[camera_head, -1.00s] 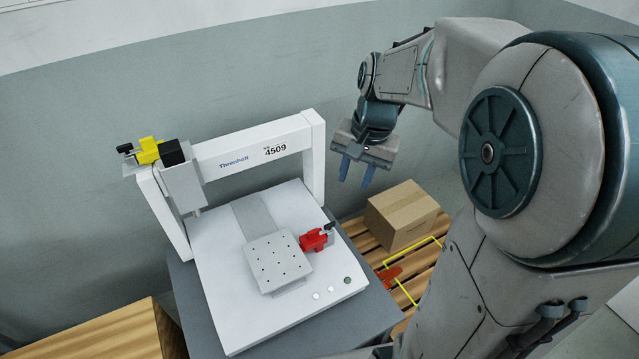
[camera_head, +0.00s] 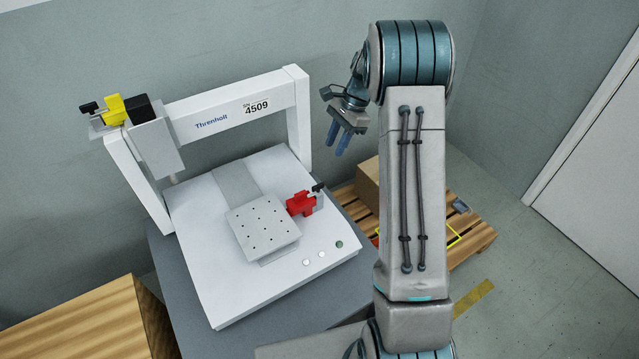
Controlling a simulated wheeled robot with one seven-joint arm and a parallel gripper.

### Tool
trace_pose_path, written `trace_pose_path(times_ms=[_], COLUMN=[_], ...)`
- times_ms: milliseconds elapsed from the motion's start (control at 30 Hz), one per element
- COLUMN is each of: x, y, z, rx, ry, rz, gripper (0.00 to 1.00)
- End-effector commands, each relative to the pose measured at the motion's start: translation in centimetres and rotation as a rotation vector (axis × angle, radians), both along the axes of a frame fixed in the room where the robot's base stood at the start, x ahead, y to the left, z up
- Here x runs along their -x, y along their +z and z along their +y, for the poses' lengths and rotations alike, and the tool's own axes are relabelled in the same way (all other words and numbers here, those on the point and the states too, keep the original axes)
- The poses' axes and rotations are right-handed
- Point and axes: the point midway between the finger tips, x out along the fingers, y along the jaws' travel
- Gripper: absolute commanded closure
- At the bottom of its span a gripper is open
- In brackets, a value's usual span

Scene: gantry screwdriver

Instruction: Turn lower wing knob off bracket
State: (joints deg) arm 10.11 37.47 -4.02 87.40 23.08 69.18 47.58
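A red bracket (camera_head: 301,204) sits at the right edge of the perforated plate on the machine's white base. A small black knob (camera_head: 318,187) sticks out of the red part to the upper right; its wing shape is too small to make out. A yellow block (camera_head: 115,110), with a black knob (camera_head: 88,107) at its left, is higher up on the gantry's left end. My gripper (camera_head: 340,143) hangs in the air right of the gantry, above and right of the red bracket. Its two blue fingers are apart, with nothing seen between them.
The white gantry frame (camera_head: 225,105) spans the back of the base (camera_head: 205,255). A cardboard box (camera_head: 367,185) stands on a wooden pallet (camera_head: 478,238) behind my arm. A wooden surface (camera_head: 85,325) is at lower left. Open floor (camera_head: 540,290) lies at right.

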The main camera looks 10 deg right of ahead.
Motion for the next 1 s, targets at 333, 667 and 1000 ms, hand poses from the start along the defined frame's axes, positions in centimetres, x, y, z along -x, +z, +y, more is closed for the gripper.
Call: trace_pose_path(times_ms=[333, 667, 1000], x=[0.8, 1.5, 1.6], y=[-6.0, -11.2, -12.3], z=[2.3, 4.4, 4.9], rx=[-0.002, -0.001, 0.000], ry=[0.002, 0.001, 0.001], rz=[0.004, 0.001, -0.001], gripper=[0.69, 0.69, 0.69])
